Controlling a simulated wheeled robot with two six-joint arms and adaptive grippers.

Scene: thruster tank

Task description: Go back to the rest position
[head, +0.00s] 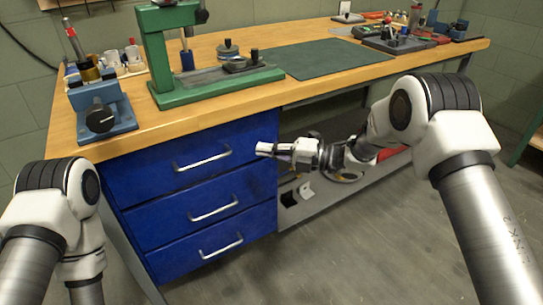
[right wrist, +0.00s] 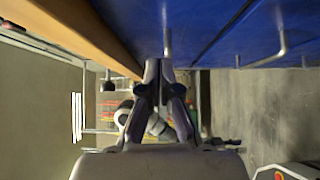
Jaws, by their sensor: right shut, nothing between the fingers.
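My right gripper (head: 268,149) is in front of the workbench, just right of the blue drawer unit (head: 196,180), below the bench top's edge. Its fingers are shut with nothing between them. In the right wrist view the right gripper (right wrist: 165,66) points along the blue drawer fronts (right wrist: 225,30), with its fingertips together. My left arm comes in at the lower left of the head view, folded down. Its gripper is not in the picture.
The wooden bench top (head: 300,88) carries a green press (head: 165,60), a blue vise (head: 103,110), a dark green mat (head: 325,58) and several tools. Drawer handles (head: 203,160) stick out near my right gripper. The lower shelf (head: 345,190) holds small items. The floor in front is clear.

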